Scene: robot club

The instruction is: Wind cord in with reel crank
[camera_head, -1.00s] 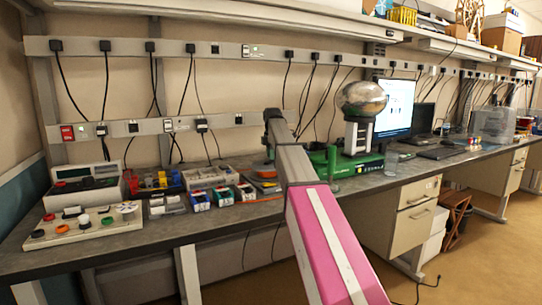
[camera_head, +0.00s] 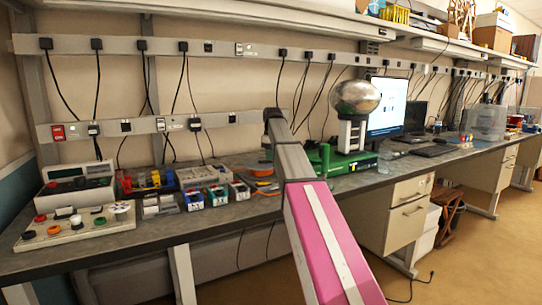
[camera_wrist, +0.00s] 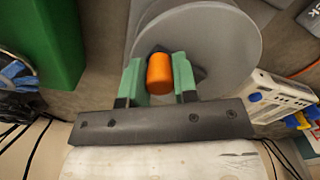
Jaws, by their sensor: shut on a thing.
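In the wrist view, the orange crank knob (camera_wrist: 160,76) stands in front of the grey round disc of the reel (camera_wrist: 222,50). My gripper (camera_wrist: 158,62) has its two green fingers on either side of the knob and is shut on it. A dark bracket shows just behind the knob. The cord cannot be made out. In the head view, my arm covers part of the bench there, and I cannot make out the gripper or the knob.
A green box-like body (camera_wrist: 45,40) is close on the left in the wrist view, and a white device (camera_wrist: 280,98) is on the right. In the head view, a metal-domed machine (camera_head: 355,98) stands right of my arm. Small boxes (camera_head: 216,195) line the bench to its left.

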